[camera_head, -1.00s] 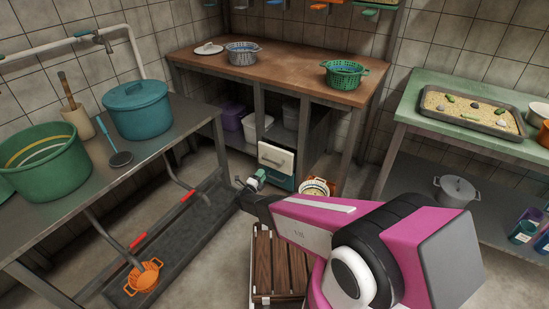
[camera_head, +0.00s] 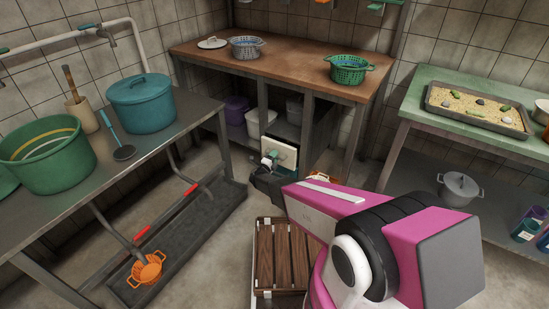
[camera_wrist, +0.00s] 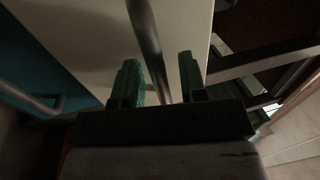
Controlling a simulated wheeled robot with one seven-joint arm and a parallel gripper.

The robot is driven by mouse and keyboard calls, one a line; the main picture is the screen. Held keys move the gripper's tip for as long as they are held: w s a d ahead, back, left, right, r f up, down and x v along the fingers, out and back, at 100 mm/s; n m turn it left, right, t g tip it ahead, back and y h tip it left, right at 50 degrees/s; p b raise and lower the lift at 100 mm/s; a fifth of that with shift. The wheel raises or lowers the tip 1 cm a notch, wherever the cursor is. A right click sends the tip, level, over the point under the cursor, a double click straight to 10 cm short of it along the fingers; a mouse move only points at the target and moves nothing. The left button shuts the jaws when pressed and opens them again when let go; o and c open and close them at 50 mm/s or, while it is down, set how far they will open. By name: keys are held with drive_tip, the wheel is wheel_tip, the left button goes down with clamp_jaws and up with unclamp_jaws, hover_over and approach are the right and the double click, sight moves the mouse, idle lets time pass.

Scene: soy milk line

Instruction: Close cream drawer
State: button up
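The cream drawer (camera_head: 283,153) is under the brown-topped bench, in the middle of the head view. Its pale front (camera_wrist: 85,30) fills much of the wrist view. How far it stands out is hard to tell. A metal bar handle (camera_wrist: 149,45) crosses that front. My gripper (camera_head: 270,160) is at the drawer front and hides part of it. In the wrist view my gripper (camera_wrist: 160,85) is open, with green ribbed fingertips either side of the handle bar; contact cannot be told. A teal drawer front (camera_wrist: 25,65) shows at the wrist view's left.
A slatted wooden crate (camera_head: 283,262) stands on the floor below my arm. A grey metal table (camera_head: 190,125) is at left, with a floor trough (camera_head: 205,215) beneath. A green-topped table (camera_head: 430,112) is at right. Floor between is partly clear.

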clamp_jaws()
drive_tip(key=shift+f+x, duration=0.2)
drive_tip(key=shift+x, duration=0.95)
drive_tip(key=shift+f+x, duration=0.25)
drive_tip(key=shift+x, duration=0.85)
drive_tip(key=shift+w, duration=0.1)
unclamp_jaws()
